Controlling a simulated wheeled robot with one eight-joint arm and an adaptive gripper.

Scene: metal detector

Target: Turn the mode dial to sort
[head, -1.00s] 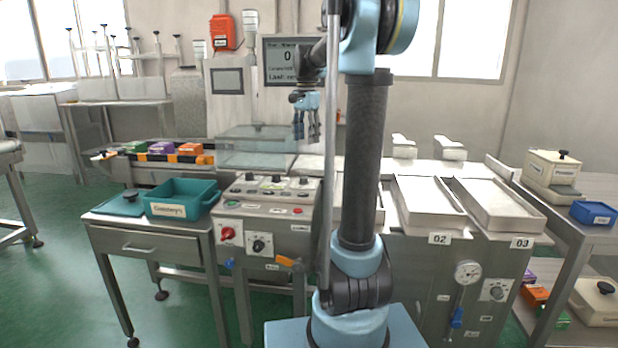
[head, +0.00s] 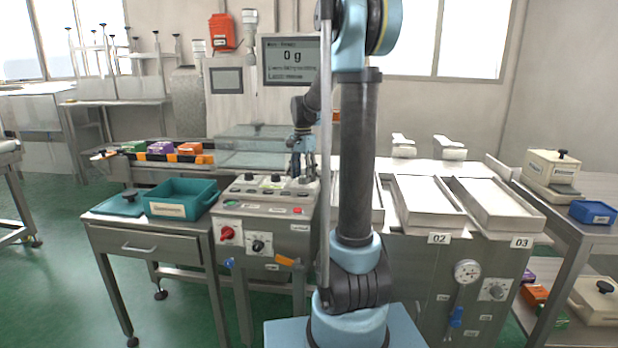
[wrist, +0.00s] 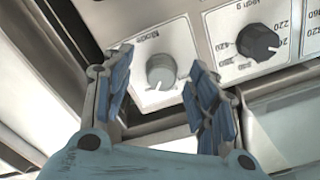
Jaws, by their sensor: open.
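The control panel (head: 262,189) has a row of dials on its sloped top in the head view. In the wrist view a round grey dial (wrist: 161,71) with a white pointer mark sits on a white plate, with a small label that seems to read Mode. My gripper (head: 303,178) points down over the panel's right end. In the wrist view my gripper (wrist: 158,75) is open, with one finger on each side of the grey dial. I see no clear contact, and cannot tell whether the fingertips reach down beside it. The fingers partly hide this dial in the head view.
A black dial (wrist: 257,42) with numbers sits close to the right finger in the wrist view. A red switch (head: 227,233) and a black dial (head: 259,245) are on the panel's front. A clear cover (head: 255,148) stands behind, and a teal bin (head: 181,198) at left.

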